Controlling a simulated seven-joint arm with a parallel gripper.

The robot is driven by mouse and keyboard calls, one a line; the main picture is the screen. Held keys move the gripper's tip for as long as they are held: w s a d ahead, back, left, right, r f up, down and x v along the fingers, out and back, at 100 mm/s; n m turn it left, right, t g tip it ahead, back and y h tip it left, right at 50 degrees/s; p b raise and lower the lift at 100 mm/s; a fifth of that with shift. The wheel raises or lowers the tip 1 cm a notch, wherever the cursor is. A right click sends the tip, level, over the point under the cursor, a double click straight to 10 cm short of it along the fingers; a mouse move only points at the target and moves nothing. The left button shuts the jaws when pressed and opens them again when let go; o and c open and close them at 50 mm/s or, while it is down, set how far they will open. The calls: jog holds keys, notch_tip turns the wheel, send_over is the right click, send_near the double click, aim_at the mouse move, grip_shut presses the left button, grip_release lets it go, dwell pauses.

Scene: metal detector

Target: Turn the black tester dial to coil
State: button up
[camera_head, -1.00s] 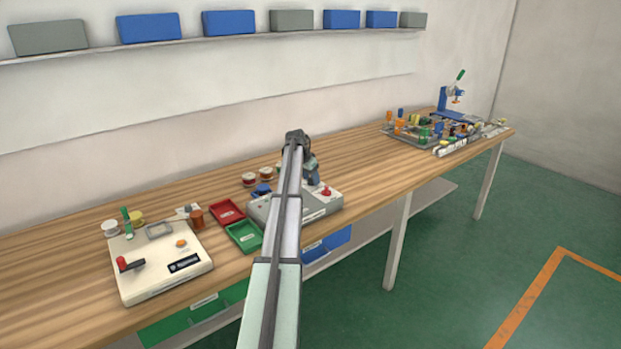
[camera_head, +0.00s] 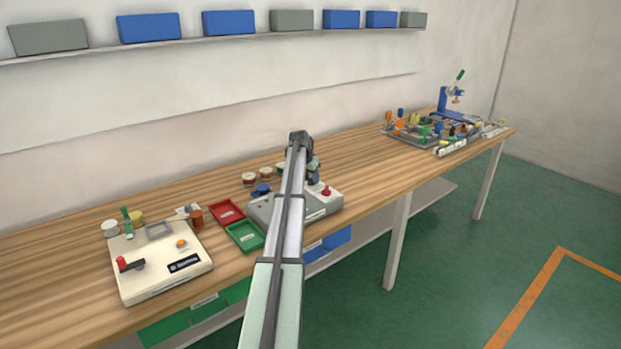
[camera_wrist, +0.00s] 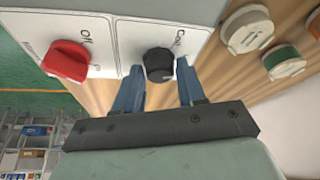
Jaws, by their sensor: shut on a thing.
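The black tester dial (camera_wrist: 158,64) sits on a white label plate on the tester, between the two blue fingertips of my gripper (camera_wrist: 159,70) in the wrist view. My gripper is shut on the dial. Its pointer mark is small, and the printing beside it is only partly legible. In the head view, my gripper (camera_head: 314,173) is down at the grey tester box (camera_head: 318,212), and my arm hides the dial and the box's middle.
A red knob (camera_wrist: 66,62) is left of the dial in the wrist view. Round containers (camera_wrist: 246,30) stand to the right. In the head view, a red tray (camera_head: 226,212), a green tray (camera_head: 244,236) and a cream device (camera_head: 150,278) lie left of the tester.

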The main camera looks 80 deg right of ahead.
jog(key=n+t, duration=0.1)
jog(key=n, duration=0.1)
jog(key=n+t, duration=0.1)
jog(key=n, duration=0.2)
jog(key=shift+s+n+h, duration=0.2)
jog(key=shift+n+h, duration=0.1)
jog(key=shift+n+t, duration=0.8)
jog(key=shift+n, duration=1.3)
jog(key=o, duration=1.1)
jog(key=v, duration=1.4)
jog(key=shift+s+d, duration=0.1)
jog(key=shift+d, duration=0.15)
